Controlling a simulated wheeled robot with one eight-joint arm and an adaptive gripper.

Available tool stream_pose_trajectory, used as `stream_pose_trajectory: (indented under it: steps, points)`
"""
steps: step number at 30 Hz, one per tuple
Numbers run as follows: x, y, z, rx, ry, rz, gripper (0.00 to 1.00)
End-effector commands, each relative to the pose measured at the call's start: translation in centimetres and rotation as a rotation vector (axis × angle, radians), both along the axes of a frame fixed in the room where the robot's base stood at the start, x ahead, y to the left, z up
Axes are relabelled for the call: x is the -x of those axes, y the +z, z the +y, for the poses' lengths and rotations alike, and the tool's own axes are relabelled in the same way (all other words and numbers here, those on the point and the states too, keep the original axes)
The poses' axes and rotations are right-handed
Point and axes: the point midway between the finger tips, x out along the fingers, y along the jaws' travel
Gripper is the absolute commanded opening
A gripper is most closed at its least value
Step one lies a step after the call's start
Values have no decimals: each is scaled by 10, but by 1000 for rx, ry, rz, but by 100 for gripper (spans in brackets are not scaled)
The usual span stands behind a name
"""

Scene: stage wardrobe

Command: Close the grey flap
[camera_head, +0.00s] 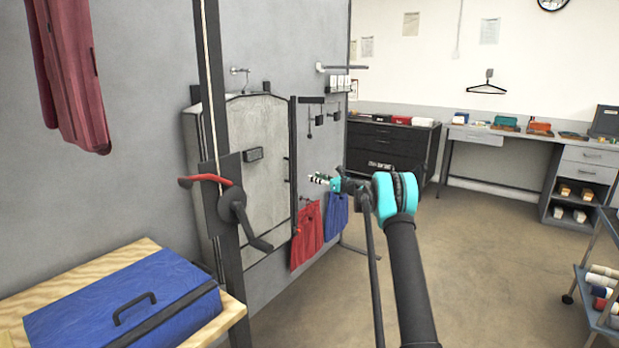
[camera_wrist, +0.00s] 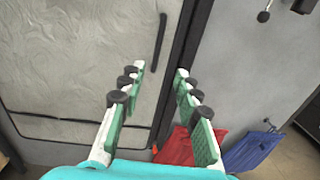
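A large grey panel with an arched top (camera_head: 255,195), which appears to be the grey flap, is on the grey wall. It has a dark vertical handle near its right edge and a small dark box-shaped fitting high on its face. A dark upright edge runs along its right side. I cannot tell how far ajar it is. My gripper (camera_head: 318,179) is right of the panel, pointing towards it. In the wrist view my gripper (camera_wrist: 160,76) is open and empty, its fingers in front of the flap's right edge (camera_wrist: 95,60) and the dark upright.
A black post with a red-handled crank (camera_head: 232,205) stands before the panel's left part. A red cloth (camera_head: 307,238) and a blue cloth (camera_head: 336,216) hang below my gripper. A blue case (camera_head: 125,300) lies at the lower left.

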Motion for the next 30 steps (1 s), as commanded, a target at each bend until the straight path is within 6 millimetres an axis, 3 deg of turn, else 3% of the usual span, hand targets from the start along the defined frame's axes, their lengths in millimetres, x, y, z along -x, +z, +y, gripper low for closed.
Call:
stream_pose_trajectory:
  steps: [3,9,23,26,30]
  points:
    - [15,0,-20,0,-3,0,33]
    - [33,0,-40,0,-3,0,33]
    - [39,0,-46,-1,-2,1,33]
    - [39,8,-48,-24,-21,9,33]
    - [43,44,-60,-154,-119,61,33]
